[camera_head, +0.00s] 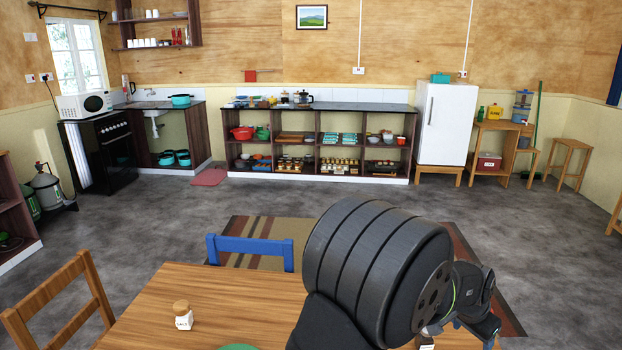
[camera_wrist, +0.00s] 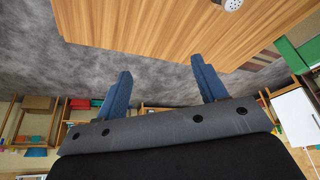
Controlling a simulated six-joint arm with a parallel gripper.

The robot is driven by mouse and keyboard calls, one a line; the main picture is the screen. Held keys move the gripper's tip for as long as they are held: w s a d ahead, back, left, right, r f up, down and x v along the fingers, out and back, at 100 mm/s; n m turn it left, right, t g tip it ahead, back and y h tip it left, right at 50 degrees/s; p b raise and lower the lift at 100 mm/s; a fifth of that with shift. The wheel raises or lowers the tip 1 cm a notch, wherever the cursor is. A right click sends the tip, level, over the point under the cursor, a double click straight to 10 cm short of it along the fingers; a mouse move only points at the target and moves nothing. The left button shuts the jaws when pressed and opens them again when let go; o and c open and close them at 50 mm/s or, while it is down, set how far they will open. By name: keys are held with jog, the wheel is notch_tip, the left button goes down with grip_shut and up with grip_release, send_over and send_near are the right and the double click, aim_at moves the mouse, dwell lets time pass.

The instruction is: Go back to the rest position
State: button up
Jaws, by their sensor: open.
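My gripper (camera_wrist: 162,72) shows in the wrist view with its two blue fingers spread wide apart. Nothing is between them. In the head view my arm rises in front of the wooden table (camera_head: 215,290) at the right, and its thick dark links hide much of the gripper end. In the wrist view the table (camera_wrist: 170,25) fills the top of the picture, apart from the fingers.
A salt shaker (camera_head: 183,316) stands on the table, left of my arm. A green item (camera_head: 240,347) shows at the bottom edge. A blue chair (camera_head: 250,250) and a wooden chair (camera_head: 62,300) stand by the table. Shelves (camera_head: 315,145) and a fridge (camera_head: 445,120) are far back.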

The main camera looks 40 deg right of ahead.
jog(key=w+d+f, duration=0.2)
jog(key=w+f, duration=0.1)
jog(key=w, duration=0.3)
jog(key=shift+w+d, duration=0.25)
jog(key=shift+w, duration=0.05)
jog(key=o, duration=0.8)
jog(key=shift+c, duration=0.2)
jog(key=w+d+r+m+y, duration=0.2)
jog(key=w+r+m+y, duration=0.25)
jog(key=r+m, duration=0.2)
jog(key=shift+m+t, duration=0.3)
jog(key=shift+m, duration=0.05)
jog(key=f, duration=0.6)
jog(key=w+f, duration=0.1)
jog(key=f, duration=0.3)
jog(key=shift+a+f, duration=0.1)
jog(key=shift+a, duration=0.15)
notch_tip(320, 180, up, 10)
